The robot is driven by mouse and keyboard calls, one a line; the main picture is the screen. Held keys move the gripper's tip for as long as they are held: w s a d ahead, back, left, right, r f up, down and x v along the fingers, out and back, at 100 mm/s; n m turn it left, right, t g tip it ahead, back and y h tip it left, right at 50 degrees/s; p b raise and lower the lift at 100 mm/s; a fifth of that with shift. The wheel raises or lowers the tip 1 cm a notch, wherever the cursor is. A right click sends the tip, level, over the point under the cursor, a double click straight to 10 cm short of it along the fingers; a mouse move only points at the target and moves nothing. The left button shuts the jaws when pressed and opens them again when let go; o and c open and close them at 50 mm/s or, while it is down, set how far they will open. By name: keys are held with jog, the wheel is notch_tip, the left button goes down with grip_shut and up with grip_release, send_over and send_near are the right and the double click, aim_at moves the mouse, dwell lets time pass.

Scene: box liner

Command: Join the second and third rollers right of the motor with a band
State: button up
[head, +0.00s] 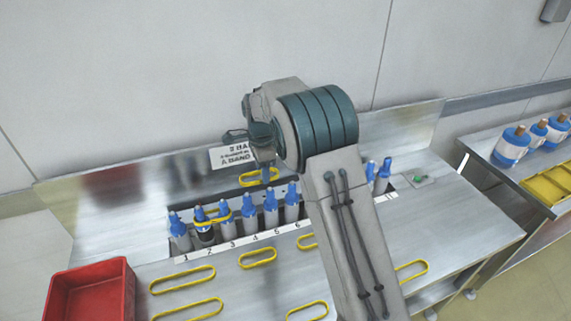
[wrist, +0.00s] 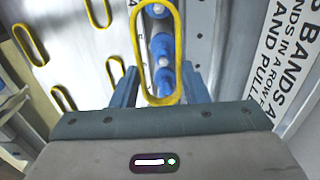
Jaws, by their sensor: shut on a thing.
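A row of blue-topped rollers (head: 250,208) stands in a slot behind a numbered strip. The one at number 2 has a dark body and looks like the motor (head: 205,232). A yellow band (head: 218,222) lies around the tops at 2 and 3. My gripper (head: 261,166) is shut on another yellow band (head: 258,183), held above and behind the row near 4 and 5.
Loose yellow bands lie on the steel table (head: 220,285), including one in front of the strip (head: 258,258). A red bin (head: 88,295) stands at the front left. A printed sign (head: 232,156) is behind the row.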

jog(key=shift+w+a+f+b, duration=0.15)
jog(key=shift+f+b, duration=1.35)
jog(key=shift+f, duration=0.85)
jog(key=shift+s+a+f+b, duration=0.15)
jog(key=shift+f+b, duration=1.3)
jog(key=shift+f, duration=0.9)
jog(key=shift+w, duration=0.1)
jog(key=o, duration=1)
jog(key=shift+o, duration=0.2)
jog(key=shift+r, duration=0.1)
